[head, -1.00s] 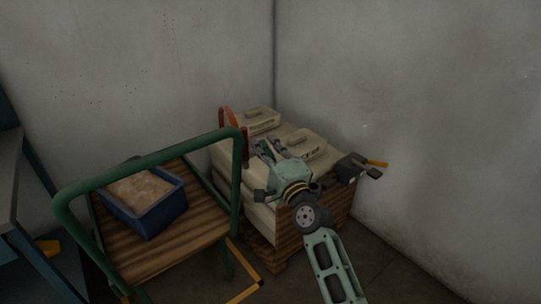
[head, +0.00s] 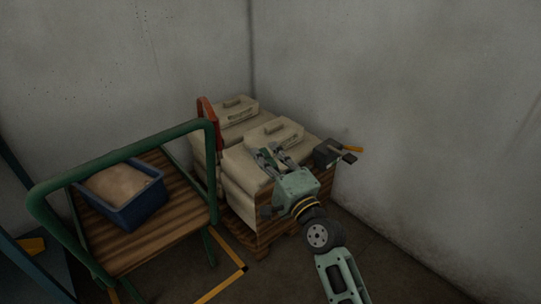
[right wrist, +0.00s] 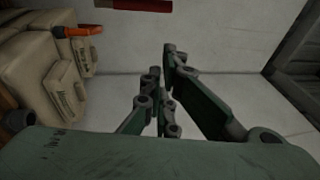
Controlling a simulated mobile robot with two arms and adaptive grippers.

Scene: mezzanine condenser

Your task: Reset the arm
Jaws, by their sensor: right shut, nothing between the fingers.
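My right arm comes in from the bottom right in the head view. Its green gripper (head: 265,153) is shut and empty, in front of the pale stacked sacks or cases (head: 238,164) as seen from the head. I cannot tell whether it touches them. In the right wrist view the gripper's linked fingers (right wrist: 160,62) point toward a pale wall, with nothing between them. My left gripper is not in view.
The stack stands on a wooden pallet (head: 262,232) in the wall corner. A green-railed cart (head: 150,248) holds a blue bin (head: 140,213) at left.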

